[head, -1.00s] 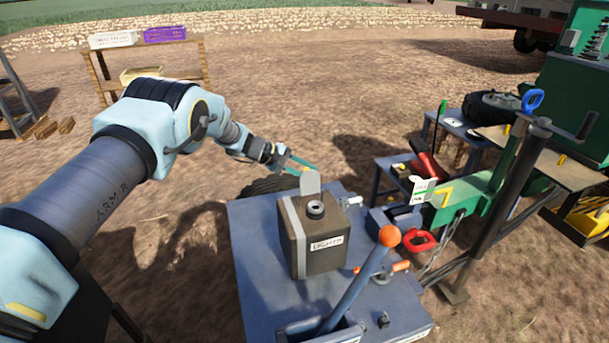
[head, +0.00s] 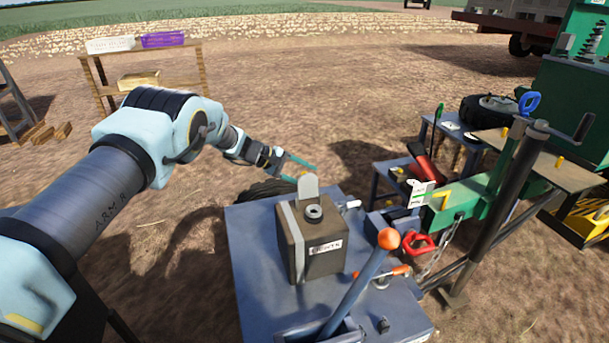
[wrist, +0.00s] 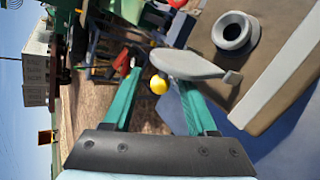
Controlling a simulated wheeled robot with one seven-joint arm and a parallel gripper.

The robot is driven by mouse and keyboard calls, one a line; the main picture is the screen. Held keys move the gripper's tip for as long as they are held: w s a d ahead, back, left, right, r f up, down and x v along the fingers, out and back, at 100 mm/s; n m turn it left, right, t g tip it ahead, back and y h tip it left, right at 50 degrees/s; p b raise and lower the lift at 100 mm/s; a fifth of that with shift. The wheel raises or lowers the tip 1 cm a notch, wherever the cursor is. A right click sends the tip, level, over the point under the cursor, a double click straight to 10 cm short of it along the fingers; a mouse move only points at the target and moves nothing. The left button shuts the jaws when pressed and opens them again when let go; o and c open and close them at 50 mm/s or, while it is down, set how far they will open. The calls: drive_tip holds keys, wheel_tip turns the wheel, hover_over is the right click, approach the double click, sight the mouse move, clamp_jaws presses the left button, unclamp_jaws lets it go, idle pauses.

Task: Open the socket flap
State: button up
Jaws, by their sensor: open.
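The brown box (head: 311,253) stands on the blue-grey bench and carries a dark round socket (head: 314,213) on top. The grey rounded flap (head: 308,188) stands raised at the socket's far edge, leaving the socket mouth uncovered. In the wrist view the flap (wrist: 188,64) shows beside the socket (wrist: 235,31), attached by a small hinge. My gripper (head: 304,172) is open, just beyond the flap, its teal fingers spread. In the wrist view my gripper (wrist: 158,80) has its right finger partly behind the flap; whether they touch I cannot tell.
A yellow ball (wrist: 158,84) appears between my fingers in the wrist view; its depth is unclear. A red handle (head: 418,243) and a green beam (head: 475,200) are at right. Open ground lies left.

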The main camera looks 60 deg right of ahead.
drive_tip(key=shift+w+a+r, duration=0.1)
drive_tip(key=b+v, duration=0.2)
drive_tip(key=v, duration=0.8)
drive_tip(key=shift+w+a+r, duration=0.1)
drive_tip(key=shift+w+a, duration=0.05)
